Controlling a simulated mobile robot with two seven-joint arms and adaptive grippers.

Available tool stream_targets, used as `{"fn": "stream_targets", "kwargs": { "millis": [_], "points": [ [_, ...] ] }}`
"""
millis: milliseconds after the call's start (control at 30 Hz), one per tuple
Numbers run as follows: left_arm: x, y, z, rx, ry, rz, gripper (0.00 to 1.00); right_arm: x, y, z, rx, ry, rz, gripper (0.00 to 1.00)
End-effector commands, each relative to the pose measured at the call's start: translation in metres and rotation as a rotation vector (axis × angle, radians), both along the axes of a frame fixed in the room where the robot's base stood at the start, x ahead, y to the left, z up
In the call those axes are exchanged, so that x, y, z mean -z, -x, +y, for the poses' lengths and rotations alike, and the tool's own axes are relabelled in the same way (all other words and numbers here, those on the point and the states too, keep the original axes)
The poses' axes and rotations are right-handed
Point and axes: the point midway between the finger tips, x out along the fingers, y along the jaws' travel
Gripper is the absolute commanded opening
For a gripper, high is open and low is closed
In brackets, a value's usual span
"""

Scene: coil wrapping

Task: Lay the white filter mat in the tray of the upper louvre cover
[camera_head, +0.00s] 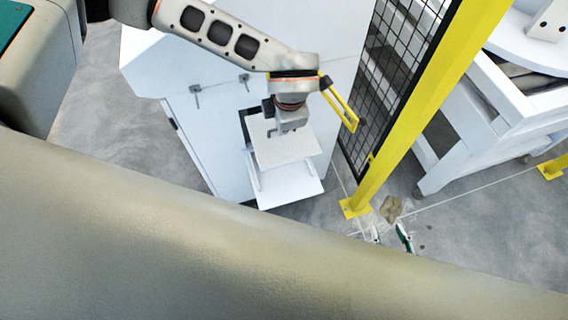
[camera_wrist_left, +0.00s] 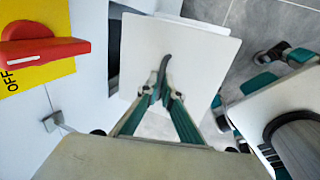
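The white filter mat (camera_head: 285,149) is a thin, flat, pale square in front of the cabinet.
The white cabinet (camera_head: 195,110) has small dark latches and an opening behind the mat. A yellow post (camera_head: 415,105) with black mesh stands right of the tray. A red switch (camera_wrist_left: 40,45) on a yellow plate is at the left wrist view's left. A white bench (camera_head: 480,110) stands right.

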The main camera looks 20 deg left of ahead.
Motion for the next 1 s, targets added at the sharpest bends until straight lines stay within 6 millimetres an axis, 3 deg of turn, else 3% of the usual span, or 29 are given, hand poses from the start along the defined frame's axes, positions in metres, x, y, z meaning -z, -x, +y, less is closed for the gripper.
{"fn": "stream_targets", "kwargs": {
  "millis": [600, 1000],
  "points": [
    [0.138, 0.002, 0.000, 0.001, -0.001, 0.005, 0.00, 0.015, 0.006, -0.001, -0.001, 0.002, 0.015, 0.40],
    [0.173, 0.002, 0.000, 0.001, -0.001, 0.004, 0.00, 0.022, 0.008, -0.001, -0.001, 0.003, 0.019, 0.40]
  ]
}}
